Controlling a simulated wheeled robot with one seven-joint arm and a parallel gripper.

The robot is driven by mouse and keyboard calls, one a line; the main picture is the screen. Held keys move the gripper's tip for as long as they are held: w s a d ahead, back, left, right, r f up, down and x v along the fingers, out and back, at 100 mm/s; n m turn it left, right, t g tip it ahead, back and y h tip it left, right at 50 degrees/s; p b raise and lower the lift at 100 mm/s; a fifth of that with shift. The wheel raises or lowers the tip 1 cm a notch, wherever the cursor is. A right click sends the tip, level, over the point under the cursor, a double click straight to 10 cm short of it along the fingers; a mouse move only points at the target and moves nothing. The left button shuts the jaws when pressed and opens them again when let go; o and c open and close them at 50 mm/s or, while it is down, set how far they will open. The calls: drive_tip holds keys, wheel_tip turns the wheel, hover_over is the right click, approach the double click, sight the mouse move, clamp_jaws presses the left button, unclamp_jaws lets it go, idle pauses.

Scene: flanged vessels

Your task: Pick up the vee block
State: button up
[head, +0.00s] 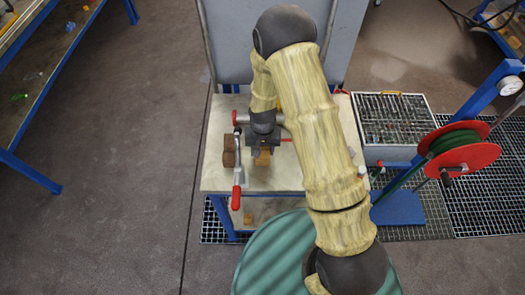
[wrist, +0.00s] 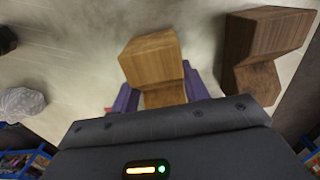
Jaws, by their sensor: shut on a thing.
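A light-brown wooden vee block (wrist: 152,58) with an angled notch is between the purple fingers of my gripper (wrist: 160,92). The gripper is shut on it, and its dark body hides the block's near end. In the head view the block (head: 263,158) shows just below my gripper (head: 262,147), over the pale table top. I cannot tell whether it touches the table. A darker brown notched wooden block (wrist: 262,50) lies to the right in the wrist view, apart from the gripper. That darker block is at the left in the head view (head: 229,150).
A tool with red-tipped handles (head: 237,168) lies close beside the blocks on the pale table (head: 212,178). A small wooden piece (head: 247,218) sits on the lower shelf.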

sight(263, 149)
wheel_tip(263, 149, up, 17)
drive_tip(key=b, duration=0.2)
drive_tip(key=shift+f, duration=0.15)
idle(0.5)
